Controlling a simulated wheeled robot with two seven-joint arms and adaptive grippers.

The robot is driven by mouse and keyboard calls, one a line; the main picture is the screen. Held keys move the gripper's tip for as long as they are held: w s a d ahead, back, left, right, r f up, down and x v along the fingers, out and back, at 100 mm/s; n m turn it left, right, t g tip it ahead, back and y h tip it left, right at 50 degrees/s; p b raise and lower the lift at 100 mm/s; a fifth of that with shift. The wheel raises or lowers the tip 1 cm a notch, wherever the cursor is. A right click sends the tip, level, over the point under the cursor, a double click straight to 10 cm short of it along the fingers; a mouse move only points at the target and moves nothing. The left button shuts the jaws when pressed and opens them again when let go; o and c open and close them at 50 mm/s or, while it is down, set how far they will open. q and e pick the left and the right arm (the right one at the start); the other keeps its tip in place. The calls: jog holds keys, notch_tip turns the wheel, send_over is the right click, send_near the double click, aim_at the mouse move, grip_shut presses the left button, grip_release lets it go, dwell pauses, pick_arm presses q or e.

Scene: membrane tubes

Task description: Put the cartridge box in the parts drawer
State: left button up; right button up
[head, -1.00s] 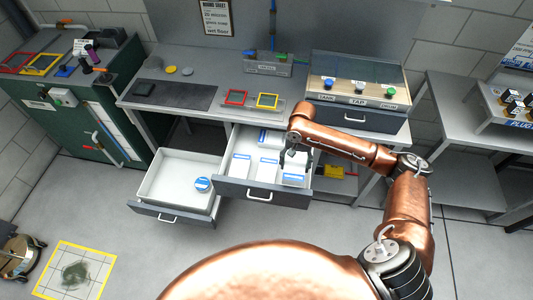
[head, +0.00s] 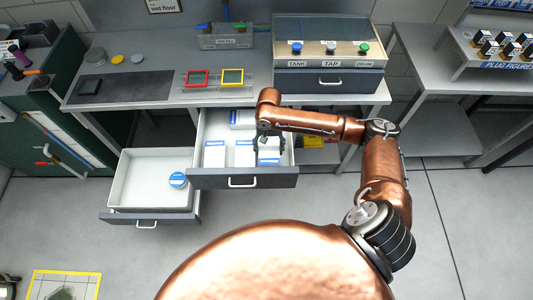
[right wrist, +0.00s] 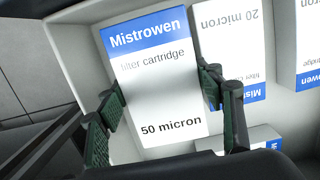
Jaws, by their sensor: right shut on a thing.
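My right gripper (head: 268,140) is over the right part of the upper open drawer (head: 205,178), shut on a white cartridge box with a blue band. In the right wrist view the gripper (right wrist: 160,98) has a finger on each side of this box (right wrist: 160,80), which reads "Mistrowen filter cartridge 50 micron". Other white boxes lie in the same drawer; one reads "20 micron" (right wrist: 254,40). I cannot tell whether the held box still touches the drawer floor. A lower open drawer (head: 125,185) on the left holds a round blue-labelled item (head: 178,180). My left gripper is not in view.
A grey shelf (head: 430,75) stands at right.

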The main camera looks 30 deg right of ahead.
aim_at(269, 146)
notch_tip(269, 146, down, 5)
jog(key=shift+r+b, duration=0.2)
jog(key=shift+b, duration=0.55)
jog(key=o, duration=1.1)
jog(key=shift+r, duration=0.25)
jog(key=r+p, duration=0.1)
jog(key=r, duration=0.3)
jog(key=r+p, duration=0.1)
jog(key=r, duration=0.2)
jog(key=w+r+p, duration=0.1)
jog(key=r, duration=0.3)
jog(key=shift+w+d+r+p, duration=0.1)
jog(key=shift+d+r+p, duration=0.2)
jog(key=shift+d+p, duration=0.1)
